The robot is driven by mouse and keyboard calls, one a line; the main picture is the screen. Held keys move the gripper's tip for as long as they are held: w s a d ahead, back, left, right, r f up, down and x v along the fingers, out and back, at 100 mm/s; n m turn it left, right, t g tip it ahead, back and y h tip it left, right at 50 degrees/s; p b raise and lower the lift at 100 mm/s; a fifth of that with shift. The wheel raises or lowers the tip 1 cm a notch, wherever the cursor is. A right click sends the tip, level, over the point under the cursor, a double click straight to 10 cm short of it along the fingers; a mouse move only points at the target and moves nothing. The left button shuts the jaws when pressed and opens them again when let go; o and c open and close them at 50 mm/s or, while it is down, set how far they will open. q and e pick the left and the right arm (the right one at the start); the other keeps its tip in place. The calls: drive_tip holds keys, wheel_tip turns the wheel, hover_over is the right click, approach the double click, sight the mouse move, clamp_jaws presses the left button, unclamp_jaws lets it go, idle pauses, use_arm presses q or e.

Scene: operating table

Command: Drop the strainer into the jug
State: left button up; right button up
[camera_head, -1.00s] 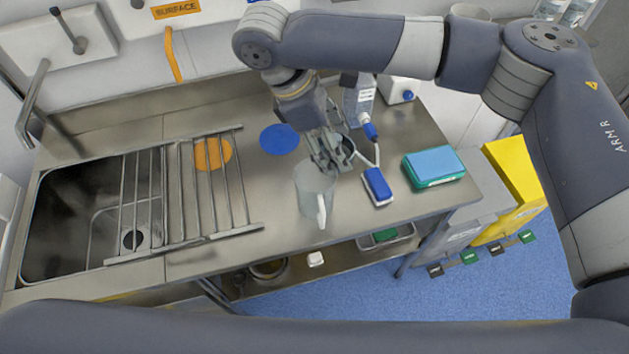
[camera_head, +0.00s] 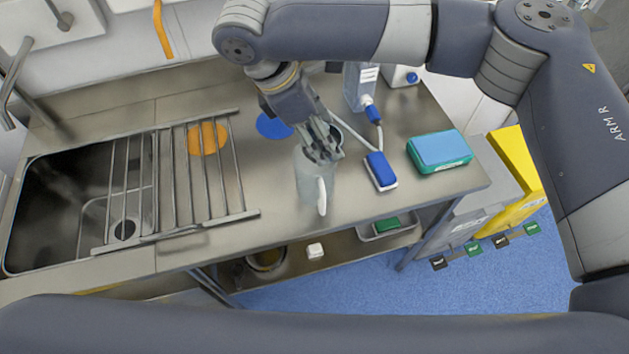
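The jug (camera_head: 312,187) is a clear, tall vessel with a white handle, standing upright near the front edge of the steel counter. My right gripper (camera_head: 323,150) comes down from the back over the jug's mouth. It appears shut on the strainer (camera_head: 340,137), a small dark round cup whose rim shows just to the right of the fingers. The fingers cover much of the strainer and part of the jug's rim, so I cannot tell whether the strainer is above the rim or partly inside. My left gripper is not in view.
A blue disc (camera_head: 274,125) lies behind the jug. A metal rack (camera_head: 188,228), an orange disc (camera_head: 208,138) and the sink (camera_head: 60,205) are left. A bottle (camera_head: 361,88) stands behind.

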drive_tip(key=o, duration=1.2)
drive_tip(key=shift+c, duration=0.2)
drive_tip(key=shift+r, duration=0.15)
drive_tip(key=v, duration=1.1)
drive_tip(key=shift+a+r, duration=0.2)
drive_tip(key=shift+r, duration=0.1)
